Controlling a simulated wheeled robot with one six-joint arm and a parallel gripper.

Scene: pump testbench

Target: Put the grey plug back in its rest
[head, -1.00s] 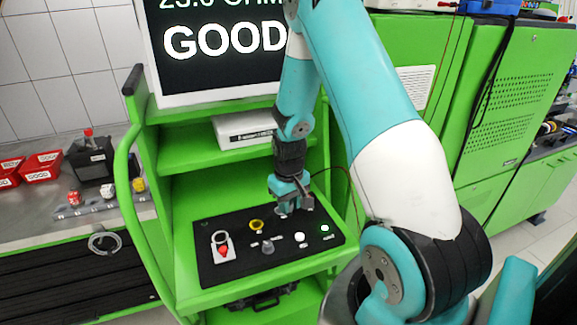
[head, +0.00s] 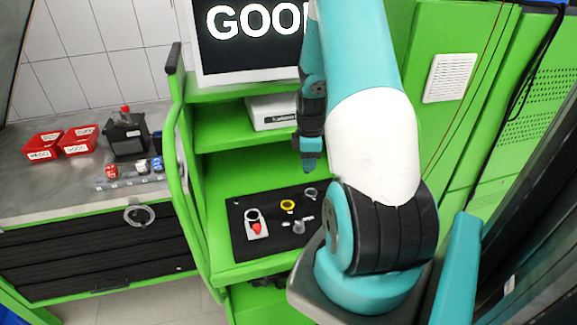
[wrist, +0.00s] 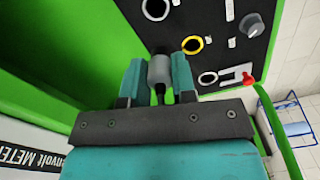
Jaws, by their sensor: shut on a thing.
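My gripper (wrist: 157,78) is shut on the grey plug (wrist: 158,70), which shows between the teal fingers in the wrist view. In the head view my gripper (head: 310,166) hangs above the back right of the black board, and the plug is too small to make out there. A grey ring (head: 311,193) lies on the board below the gripper; it also shows in the wrist view (wrist: 155,9). A yellow ring (head: 288,205) is left of it, seen also in the wrist view (wrist: 193,45). I cannot tell for certain which holder is the plug's rest.
The black board (head: 243,243) also bears a white plate with a red piece (head: 257,228) and a grey knob (head: 299,228). The green frame (head: 188,200) rises on the left. A screen (head: 240,50) and shelf box (head: 270,112) stand behind. Red bins (head: 80,140) sit on the left bench.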

